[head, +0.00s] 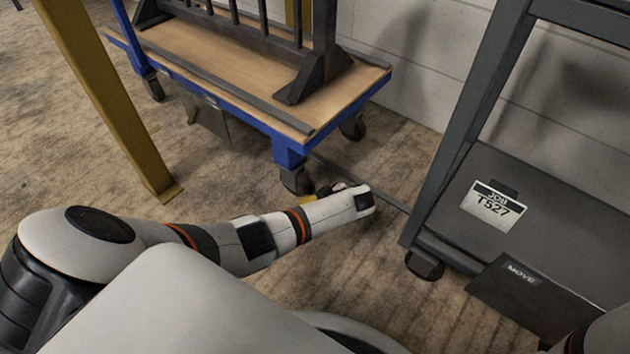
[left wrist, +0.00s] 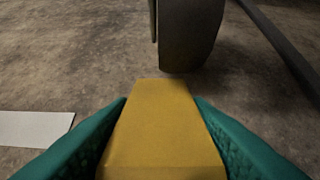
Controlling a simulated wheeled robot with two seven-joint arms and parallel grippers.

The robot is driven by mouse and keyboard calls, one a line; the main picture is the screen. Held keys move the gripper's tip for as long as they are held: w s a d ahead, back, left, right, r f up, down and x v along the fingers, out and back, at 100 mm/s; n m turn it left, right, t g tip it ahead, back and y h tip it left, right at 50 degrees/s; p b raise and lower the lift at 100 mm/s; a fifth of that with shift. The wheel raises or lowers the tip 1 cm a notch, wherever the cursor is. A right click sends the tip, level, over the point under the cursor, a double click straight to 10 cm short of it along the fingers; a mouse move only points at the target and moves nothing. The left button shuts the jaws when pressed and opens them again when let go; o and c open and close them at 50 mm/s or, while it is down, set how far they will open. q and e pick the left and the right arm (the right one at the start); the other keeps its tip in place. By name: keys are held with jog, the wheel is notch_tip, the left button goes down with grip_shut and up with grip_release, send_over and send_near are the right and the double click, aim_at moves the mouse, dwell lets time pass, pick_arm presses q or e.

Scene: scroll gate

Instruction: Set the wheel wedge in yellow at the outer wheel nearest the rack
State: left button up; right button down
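The yellow wheel wedge (left wrist: 163,130) fills the space between the two teal fingers of my left gripper (left wrist: 162,102), which press on its sides. Its narrow end points at a dark wheel (left wrist: 190,35) straight ahead. The wedge tip is at or just short of the wheel's foot; I cannot tell whether they touch. In the head view a bit of the yellow wedge (head: 307,198) shows beside the front corner wheel (head: 296,180) of the blue trolley (head: 289,152). My left forearm and hand hide the rest. My right gripper is out of view.
A grey rack (head: 440,190) with a job sign (head: 494,204) stands at the right on its own caster (head: 424,264). A dark bar (head: 375,190) lies low between trolley and rack. A yellow post (head: 110,100) stands at the left. A white patch (left wrist: 35,128) lies on the floor.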

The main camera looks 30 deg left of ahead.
pick_arm(q)
jog(key=o, duration=0.3)
jog(key=shift+r, duration=0.2)
jog(key=p+v, duration=0.4)
jog(key=v, duration=0.2)
jog(key=shift+r+p, duration=0.15)
jog(key=shift+p, duration=0.2)
jog(key=shift+s+d+r+p, duration=0.1)
jog(key=shift+d+r+p, duration=0.25)
jog(key=shift+d, duration=0.2)
